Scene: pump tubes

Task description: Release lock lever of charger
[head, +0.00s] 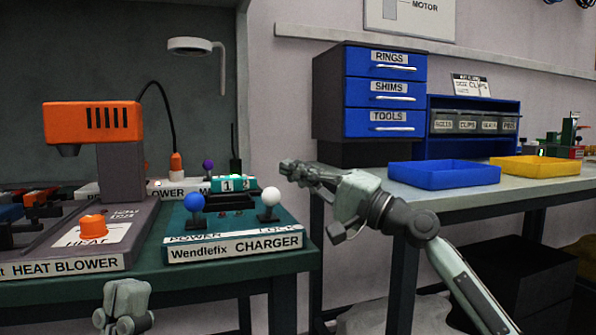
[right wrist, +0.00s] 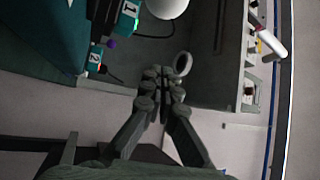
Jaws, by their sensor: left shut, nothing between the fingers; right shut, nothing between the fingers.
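The charger (head: 234,243) is a teal box on the left bench, labelled POWER and LOCK. Its lock lever has a white ball knob (head: 270,196) and stands up at the right side. A white ball, seemingly this knob, shows at the top edge of the right wrist view (right wrist: 167,6). The power lever has a blue ball (head: 194,201). My right gripper (head: 288,168) is shut and empty, above and right of the white knob, apparently apart from it. Its closed fingers show in the right wrist view (right wrist: 161,80). My left gripper (head: 125,300) is shut and empty, low in front of the bench.
The heat blower (head: 120,122) stands left of the charger. A numbered teal battery (head: 228,184) sits at the charger's back. A blue tray (head: 444,176) and a yellow tray (head: 535,167) lie on the right table. A gap separates the two benches.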

